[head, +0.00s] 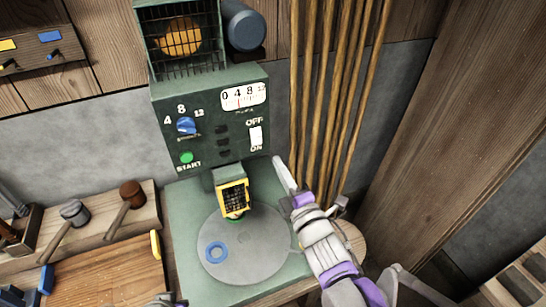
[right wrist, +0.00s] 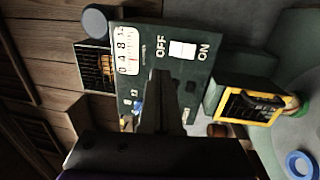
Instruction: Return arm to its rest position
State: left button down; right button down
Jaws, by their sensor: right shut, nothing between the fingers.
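My right arm reaches in from the lower right in the head view. Its gripper (head: 281,170) is shut and empty, in front of the green machine (head: 208,145), below and right of the white OFF/ON switch (head: 256,136). In the right wrist view the shut dark fingers (right wrist: 160,80) point at the panel, with the switch (right wrist: 183,50) beyond them. I cannot tell whether they touch the panel. A small grey and purple part, seemingly my left gripper (head: 167,300), shows at the bottom edge, mostly cut off.
A yellow-framed grille (head: 233,196) stands above a grey disc (head: 245,250) with a blue ring (head: 215,253). Wooden poles (head: 330,90) stand close behind my right gripper. A wooden post (head: 440,130) rises at right. Mallets (head: 125,205) lie at left.

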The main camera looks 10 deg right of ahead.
jog(key=shift+s+d, duration=0.15)
jog(key=shift+s, duration=0.4)
jog(key=s+d+f+m+g+h, duration=0.6)
jog(key=d+f+m, duration=0.35)
jog(key=m, duration=0.25)
jog(key=s+f+m+g+p, duration=0.1)
jog(key=s+f+m+g, duration=0.6)
jog(key=s, duration=0.6)
notch_tip(320, 180, down, 2)
jog(key=shift+s+d+m+y, duration=0.2)
jog(key=shift+s+m+y, duration=0.1)
jog(key=shift+m, duration=0.8)
